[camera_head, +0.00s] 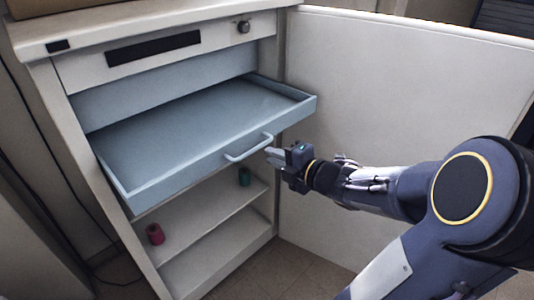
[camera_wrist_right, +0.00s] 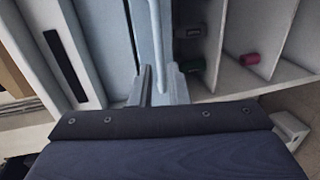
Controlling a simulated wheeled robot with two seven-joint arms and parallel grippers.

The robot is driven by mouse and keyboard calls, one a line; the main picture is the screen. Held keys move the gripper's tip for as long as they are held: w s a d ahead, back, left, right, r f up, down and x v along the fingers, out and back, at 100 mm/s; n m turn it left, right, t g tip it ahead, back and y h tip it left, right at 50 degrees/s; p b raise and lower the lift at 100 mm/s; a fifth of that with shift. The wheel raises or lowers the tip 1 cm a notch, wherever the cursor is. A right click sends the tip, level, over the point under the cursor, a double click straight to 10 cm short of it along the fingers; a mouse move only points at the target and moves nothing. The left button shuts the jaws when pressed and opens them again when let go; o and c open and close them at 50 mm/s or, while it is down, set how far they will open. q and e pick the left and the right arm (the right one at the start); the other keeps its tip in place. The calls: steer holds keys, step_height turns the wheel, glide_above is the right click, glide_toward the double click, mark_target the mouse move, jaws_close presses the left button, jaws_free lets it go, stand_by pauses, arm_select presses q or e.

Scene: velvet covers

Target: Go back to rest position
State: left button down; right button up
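My right gripper (camera_head: 270,155) is near the right end of the handle (camera_head: 248,148) of an open light-blue drawer (camera_head: 150,183). In the right wrist view, its two fingers (camera_wrist_right: 160,90) stand apart with a gap between them. The handle (camera_wrist_right: 159,45) runs toward that gap; I cannot tell whether the fingers touch it. The drawer is pulled well out of the white cabinet (camera_head: 85,130) and looks empty. My left gripper is not in view.
A pale panel (camera_head: 400,90) stands behind my right arm. A brown box edge (camera_head: 50,8) shows on the cabinet top.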

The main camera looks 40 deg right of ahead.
stand_by(0.6)
steer(key=s+a+f+m+g+y+p, duration=0.2)
steer(key=s+a+m+g, duration=0.8)
steer(key=s+a+m, duration=0.6)
steer(key=a+f+m, duration=0.1)
steer(key=a+m, duration=0.2)
steer(key=m, duration=0.1)
steer(key=shift+s+f+y, duration=0.2)
steer(key=shift+f+y, duration=0.1)
steer(key=shift+f, duration=0.1)
steer(key=shift+d, duration=0.1)
stand_by(0.6)
